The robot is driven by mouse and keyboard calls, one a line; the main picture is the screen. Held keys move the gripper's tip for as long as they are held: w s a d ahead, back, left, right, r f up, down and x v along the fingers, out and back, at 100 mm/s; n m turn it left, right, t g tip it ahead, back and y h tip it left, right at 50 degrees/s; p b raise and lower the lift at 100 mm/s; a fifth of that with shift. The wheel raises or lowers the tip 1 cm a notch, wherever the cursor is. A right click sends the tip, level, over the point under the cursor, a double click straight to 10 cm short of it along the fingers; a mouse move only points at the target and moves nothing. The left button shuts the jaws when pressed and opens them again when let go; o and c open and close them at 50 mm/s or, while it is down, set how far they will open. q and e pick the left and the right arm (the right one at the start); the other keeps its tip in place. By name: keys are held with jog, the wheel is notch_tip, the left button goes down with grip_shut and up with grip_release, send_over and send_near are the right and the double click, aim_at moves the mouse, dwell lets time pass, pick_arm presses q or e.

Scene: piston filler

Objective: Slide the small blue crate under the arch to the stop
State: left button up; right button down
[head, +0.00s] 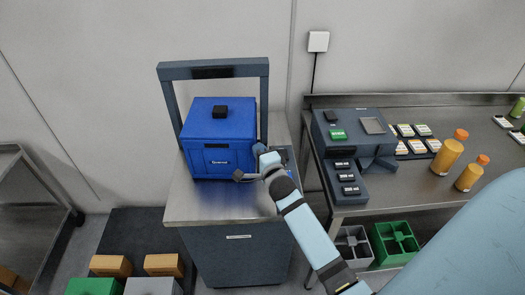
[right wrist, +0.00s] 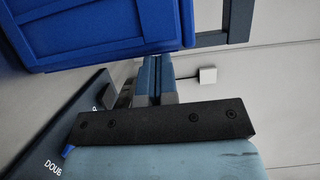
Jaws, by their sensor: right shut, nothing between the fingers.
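My right gripper (head: 259,150) is shut and empty at the crate's right front corner. In the right wrist view its fingers (right wrist: 153,78) are together just below the crate's edge (right wrist: 100,28); contact is unclear. No stop can be made out. My left gripper is out of view.
A dark panel (head: 285,160) lies right of my gripper. The right-hand bench (head: 400,185) carries a grey machine (head: 350,130) and orange bottles (head: 447,157). Crates (head: 397,240) stand beneath it. The cabinet top is clear in front of the crate.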

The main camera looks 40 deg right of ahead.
jog(key=shift+a, duration=0.1)
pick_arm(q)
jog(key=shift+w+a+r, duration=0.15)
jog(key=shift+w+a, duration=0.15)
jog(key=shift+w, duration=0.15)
pick_arm(e)
jog(key=shift+w+a, duration=0.5)
jog(key=shift+w, duration=0.4)
jog(key=shift+r, duration=0.15)
